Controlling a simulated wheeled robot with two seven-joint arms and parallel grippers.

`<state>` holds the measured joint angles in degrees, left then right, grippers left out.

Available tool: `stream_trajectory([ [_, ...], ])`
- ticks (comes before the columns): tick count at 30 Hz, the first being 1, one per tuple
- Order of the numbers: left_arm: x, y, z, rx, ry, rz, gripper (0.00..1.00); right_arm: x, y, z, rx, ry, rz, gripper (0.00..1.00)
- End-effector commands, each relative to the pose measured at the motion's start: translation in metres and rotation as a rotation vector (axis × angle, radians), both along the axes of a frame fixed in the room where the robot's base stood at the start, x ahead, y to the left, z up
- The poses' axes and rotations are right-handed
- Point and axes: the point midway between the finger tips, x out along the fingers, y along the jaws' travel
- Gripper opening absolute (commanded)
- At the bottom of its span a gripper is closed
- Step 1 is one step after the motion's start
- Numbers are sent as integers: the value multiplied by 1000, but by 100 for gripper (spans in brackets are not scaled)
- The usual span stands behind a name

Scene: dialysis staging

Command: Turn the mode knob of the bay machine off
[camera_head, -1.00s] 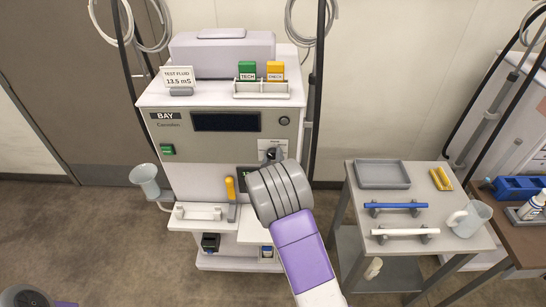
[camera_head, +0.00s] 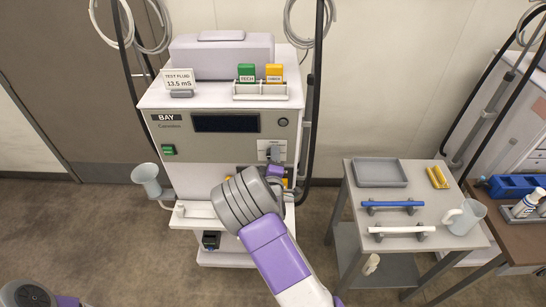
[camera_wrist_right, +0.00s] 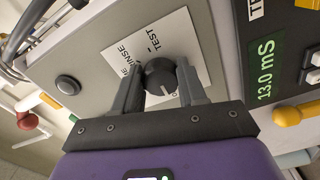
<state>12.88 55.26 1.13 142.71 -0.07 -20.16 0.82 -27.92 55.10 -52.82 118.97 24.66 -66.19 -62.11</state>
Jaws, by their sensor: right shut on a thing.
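In the head view the gripper (camera_head: 273,156) is at the white plate on the machine's front, and the knob is mostly hidden there. Only a grey and purple part of my left arm shows at the bottom left; its gripper is out of view.
A green display (camera_wrist_right: 265,68) reads 13.0 mS beside the knob panel. A yellow handle (camera_wrist_right: 288,116) sticks out near it. A round dark button (camera_wrist_right: 68,85) is on the other side. A grey cart (camera_head: 420,200) with handles and a jug stands at the right.

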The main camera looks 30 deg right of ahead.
Motion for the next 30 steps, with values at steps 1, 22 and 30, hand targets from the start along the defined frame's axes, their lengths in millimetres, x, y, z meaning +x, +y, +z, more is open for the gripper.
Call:
stream_trajectory([
  [1,0,0,1,0,0,0,0,0,0,1,-8,4,0,11],
  [22,0,0,1,0,0,0,0,0,-1,0,-24,14,0,67],
  [30,0,0,1,0,0,0,0,-1,0,0,-22,14,0,67],
])
